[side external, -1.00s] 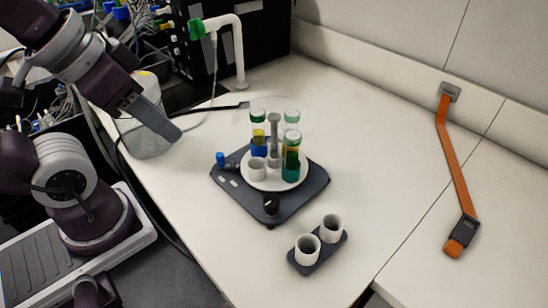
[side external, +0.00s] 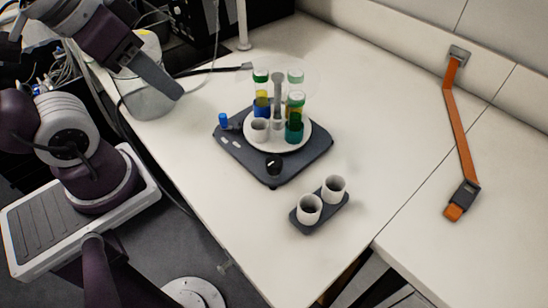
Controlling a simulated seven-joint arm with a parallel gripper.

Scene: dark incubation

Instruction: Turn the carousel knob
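The carousel is a white round plate (side external: 297,143) on a dark grey square base (side external: 255,168) on the white bench. Several vials with green or white caps and coloured liquid stand on it around a grey centre post (side external: 278,95). A white cup (side external: 260,130) also sits on the plate. A black knob (side external: 274,162) is at the base's front corner, and a blue-topped part (side external: 224,121) at its left corner. My gripper (side external: 176,90) is at the upper left, apart from the carousel and its knob. Its fingers show edge-on, so its opening is unclear.
A dark holder (side external: 323,212) with two white cups stands in front of the carousel. A clear container (side external: 148,98) is behind my gripper. An orange strap (side external: 459,135) lies at the right. The bench between holder and strap is clear.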

